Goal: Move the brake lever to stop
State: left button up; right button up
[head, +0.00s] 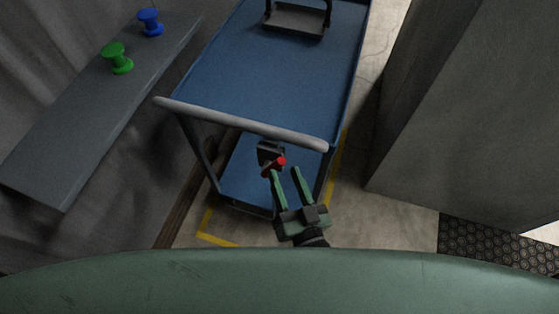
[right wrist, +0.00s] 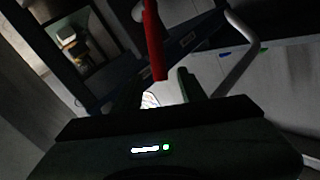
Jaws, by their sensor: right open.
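The brake lever (head: 280,161) is a short red bar on a dark bracket (head: 269,149) below the handle of the blue cart (head: 270,70). In the right wrist view the red lever (right wrist: 153,40) hangs down toward the gap between my fingers. My right gripper (head: 285,172) is open, with its green fingertips close to the lever in the head view. I cannot tell whether a finger touches it. In the right wrist view the open fingers (right wrist: 162,88) lie either side of the lever's lower end. No stop mark is readable. My left gripper is out of view.
The cart's grey handle bar (head: 240,123) crosses just beyond the gripper. A grey shelf (head: 85,115) at left holds a green spool (head: 117,58) and a blue spool (head: 151,22). A large grey cabinet (head: 470,110) stands at right. Yellow lines (head: 216,240) mark the floor.

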aim_at(279, 162)
jog(key=x, duration=0.5)
jog(key=shift+c, duration=0.2)
grip_shut()
dwell(1.2)
